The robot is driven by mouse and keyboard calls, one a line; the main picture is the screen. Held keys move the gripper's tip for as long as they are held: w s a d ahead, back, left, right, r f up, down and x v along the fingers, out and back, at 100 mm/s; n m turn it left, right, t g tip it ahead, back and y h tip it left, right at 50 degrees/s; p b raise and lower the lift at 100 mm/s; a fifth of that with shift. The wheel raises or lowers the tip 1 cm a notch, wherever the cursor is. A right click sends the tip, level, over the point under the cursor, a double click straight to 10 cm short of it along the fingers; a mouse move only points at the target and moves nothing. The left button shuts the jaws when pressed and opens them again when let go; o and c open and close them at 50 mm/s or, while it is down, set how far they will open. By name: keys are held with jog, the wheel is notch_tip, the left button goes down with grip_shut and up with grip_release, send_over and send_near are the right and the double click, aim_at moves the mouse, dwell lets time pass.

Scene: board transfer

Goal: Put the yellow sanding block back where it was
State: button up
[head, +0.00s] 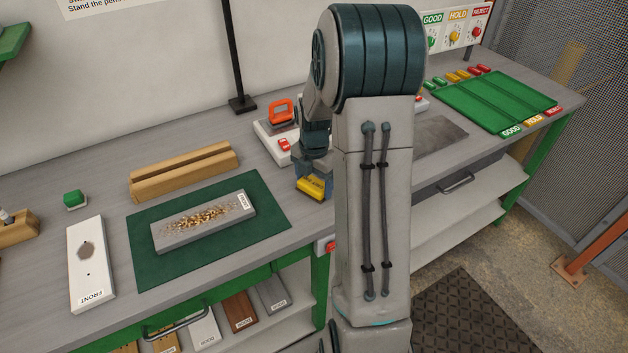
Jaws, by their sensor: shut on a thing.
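The yellow sanding block (311,188) is at the lower end of my arm, near the bench's front edge and right of the green mat. My gripper (313,174) is shut on it from above. My arm hides part of the gripper, and I cannot tell whether the block touches the bench. A grey board (170,237) marked at its right end lies on the green mat (270,241), with brown grains or dust along its middle.
A wooden grooved holder (184,172) stands behind the mat. A white FRONT board (90,262) and green block (75,199) are at left. A white base with an orange-handled device (281,112) stands behind my gripper. A green tray (493,100) is at right. My arm hides the bench's middle.

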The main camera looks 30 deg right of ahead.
jog(key=shift+f, duration=0.15)
jog(key=o, duration=0.9)
